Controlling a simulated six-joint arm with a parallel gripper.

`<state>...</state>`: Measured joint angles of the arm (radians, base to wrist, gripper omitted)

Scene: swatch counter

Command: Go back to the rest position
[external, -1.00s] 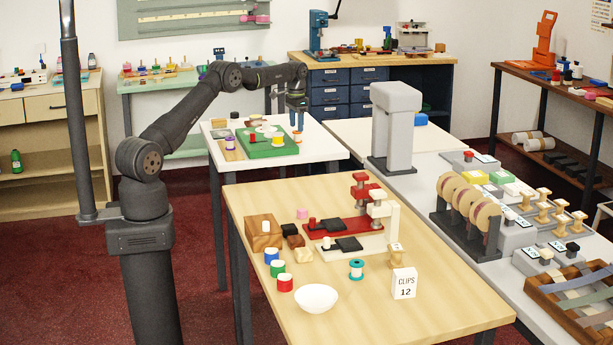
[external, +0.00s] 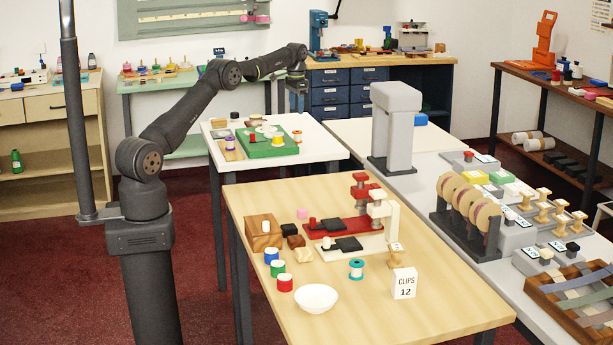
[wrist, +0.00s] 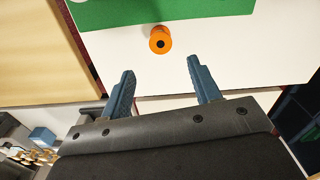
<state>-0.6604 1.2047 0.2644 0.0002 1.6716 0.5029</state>
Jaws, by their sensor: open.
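My gripper (external: 297,88) is raised above the white table in the external view, over its far right part. In the wrist view my gripper (wrist: 160,68) shows two blue fingers spread apart with nothing between them. An orange spool (wrist: 160,40) lies ahead of the fingertips, below them on the white surface beside a green board. The spool (external: 297,136) also shows in the external view, at the right end of the green board (external: 262,151). The gripper is apart from the spool.
The white table (external: 318,150) also carries a purple-banded spool (external: 230,143) and small items at its left. The wooden table (external: 430,310) in front holds spools, a white bowl (external: 316,298) and a clips card (external: 404,284). A tall grey post (external: 394,130) stands right of the arm.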

